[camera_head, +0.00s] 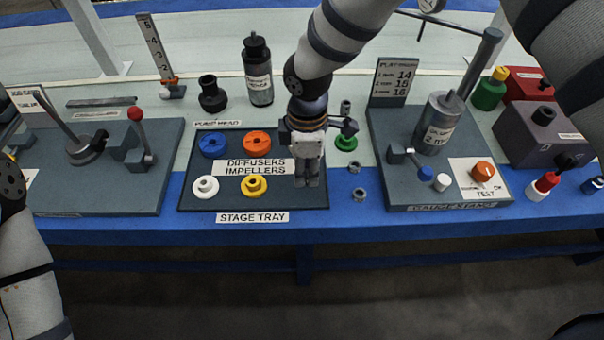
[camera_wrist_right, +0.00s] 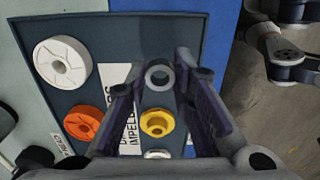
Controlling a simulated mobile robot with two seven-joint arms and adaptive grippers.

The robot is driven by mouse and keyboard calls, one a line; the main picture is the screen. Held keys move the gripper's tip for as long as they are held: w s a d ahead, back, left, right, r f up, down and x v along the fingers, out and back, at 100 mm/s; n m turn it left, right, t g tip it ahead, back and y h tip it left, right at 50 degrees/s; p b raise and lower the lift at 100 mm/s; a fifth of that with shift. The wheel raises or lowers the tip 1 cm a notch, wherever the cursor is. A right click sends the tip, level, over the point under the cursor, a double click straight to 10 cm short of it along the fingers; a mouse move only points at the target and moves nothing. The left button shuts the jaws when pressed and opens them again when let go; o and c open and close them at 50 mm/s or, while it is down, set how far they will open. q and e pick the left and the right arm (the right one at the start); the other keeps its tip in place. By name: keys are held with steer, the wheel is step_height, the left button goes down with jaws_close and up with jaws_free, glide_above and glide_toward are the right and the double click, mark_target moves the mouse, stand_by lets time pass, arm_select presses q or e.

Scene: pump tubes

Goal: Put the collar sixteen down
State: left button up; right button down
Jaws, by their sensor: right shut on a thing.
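My right gripper (camera_head: 307,182) points down over the right part of the stage tray (camera_head: 222,203), just right of the diffusers and impellers label. In the right wrist view its fingertips (camera_wrist_right: 162,80) are shut on a small grey ring, the collar (camera_wrist_right: 158,68). Its hole faces the camera. No number is readable on it. The head view does not clearly show the collar between the fingers. Whether it touches the tray, I cannot tell. The gauge stand (camera_head: 385,170) is to the right of my gripper. My left gripper is not in view.
The tray holds blue (camera_head: 213,144), orange (camera_head: 257,142), white (camera_head: 205,187) and yellow (camera_head: 254,186) parts. A larger white disc (camera_wrist_right: 63,62) shows in the wrist view. Two loose grey rings (camera_head: 355,167) (camera_head: 360,195) and a green part (camera_head: 347,143) lie between tray and stand.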

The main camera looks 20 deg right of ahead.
steer(key=shift+w+a+f, duration=0.1)
steer(key=shift+w+f, duration=0.05)
steer(key=shift+f, duration=1.6)
steer(key=c, duration=1.4)
jaws_free()
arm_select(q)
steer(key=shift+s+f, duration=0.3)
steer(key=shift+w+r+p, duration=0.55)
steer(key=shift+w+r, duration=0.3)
arm_select(e)
step_height(320, 180, up, 12)
steer(key=shift+r, duration=0.15)
